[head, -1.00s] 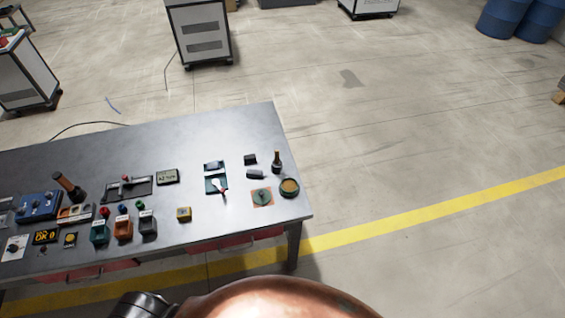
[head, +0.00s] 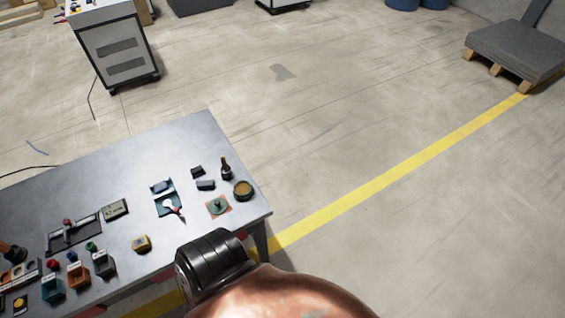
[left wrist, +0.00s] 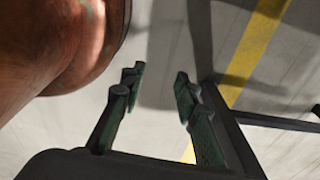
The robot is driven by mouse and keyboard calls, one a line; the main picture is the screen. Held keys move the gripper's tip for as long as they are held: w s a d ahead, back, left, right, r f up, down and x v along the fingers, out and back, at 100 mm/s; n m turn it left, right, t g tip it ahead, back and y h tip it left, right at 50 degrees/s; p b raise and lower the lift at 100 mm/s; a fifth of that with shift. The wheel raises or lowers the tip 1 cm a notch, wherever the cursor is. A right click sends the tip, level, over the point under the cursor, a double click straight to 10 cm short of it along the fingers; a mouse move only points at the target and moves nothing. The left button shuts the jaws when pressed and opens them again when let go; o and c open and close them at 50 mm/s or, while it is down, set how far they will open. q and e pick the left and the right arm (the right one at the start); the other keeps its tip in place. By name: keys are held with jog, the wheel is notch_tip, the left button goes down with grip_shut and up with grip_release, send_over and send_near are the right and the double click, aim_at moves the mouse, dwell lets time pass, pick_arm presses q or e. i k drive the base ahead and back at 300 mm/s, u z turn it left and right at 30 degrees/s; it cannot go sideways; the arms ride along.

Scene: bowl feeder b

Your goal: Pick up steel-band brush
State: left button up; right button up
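A small dark upright object with a slim neck and a lighter band (head: 226,168) stands near the right end of the table in the head view; it may be the steel-band brush, but it is too small to be sure. My left gripper (left wrist: 157,78) is open and empty in the left wrist view, over bare floor with a yellow line. The gripper itself does not show in the head view. My right gripper is not in view.
Open floor lies to the right, with a pallet (head: 515,55) beyond.

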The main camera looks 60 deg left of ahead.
aim_at(225, 168)
jog(key=z, duration=0.45)
jog(key=i, duration=1.35)
jog(key=u, duration=2.45)
